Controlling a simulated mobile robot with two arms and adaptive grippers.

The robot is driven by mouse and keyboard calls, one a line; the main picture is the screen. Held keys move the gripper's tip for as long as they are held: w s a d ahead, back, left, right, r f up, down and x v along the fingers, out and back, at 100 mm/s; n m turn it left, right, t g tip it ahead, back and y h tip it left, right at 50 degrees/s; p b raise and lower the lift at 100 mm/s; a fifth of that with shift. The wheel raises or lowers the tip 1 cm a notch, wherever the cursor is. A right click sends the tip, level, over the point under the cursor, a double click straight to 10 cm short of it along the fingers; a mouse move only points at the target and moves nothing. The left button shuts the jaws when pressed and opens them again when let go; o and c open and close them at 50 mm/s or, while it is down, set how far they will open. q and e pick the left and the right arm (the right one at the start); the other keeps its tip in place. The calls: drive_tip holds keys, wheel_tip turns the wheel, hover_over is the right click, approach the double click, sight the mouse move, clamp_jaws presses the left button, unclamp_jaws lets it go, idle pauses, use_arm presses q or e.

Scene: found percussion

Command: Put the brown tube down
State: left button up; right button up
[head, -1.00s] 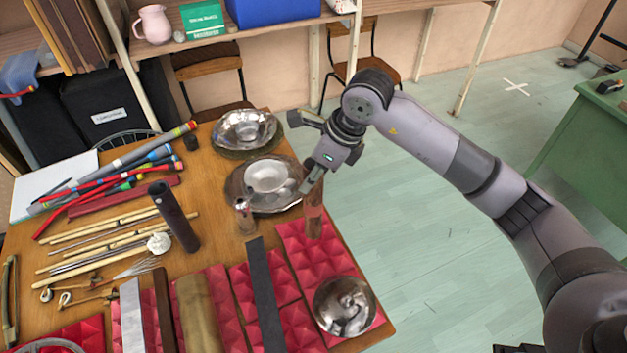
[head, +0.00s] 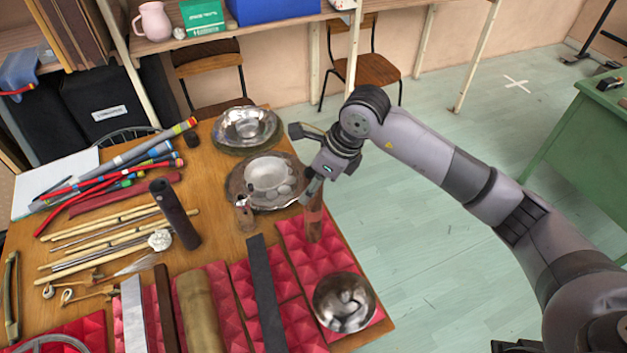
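The brown tube (head: 314,222) is reddish brown and stands upright at the right side of the table, over the back edge of the red pyramid foam. My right gripper (head: 312,188) comes in from the right and is at the tube's top end, with its fingers around it. The gripper appears shut on the tube; its far finger is partly hidden. The tube's lower end is at or very close to the foam; I cannot tell whether it touches. My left gripper is not in view.
A small glass jar (head: 244,214), a silver dish (head: 237,190) and a shiny metal bowl (head: 344,302) are close by. Dark and tan bars lie on red foam in front.

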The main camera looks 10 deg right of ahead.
drive_tip(key=b+v, duration=0.2)
drive_tip(key=v, duration=1)
idle(0.4)
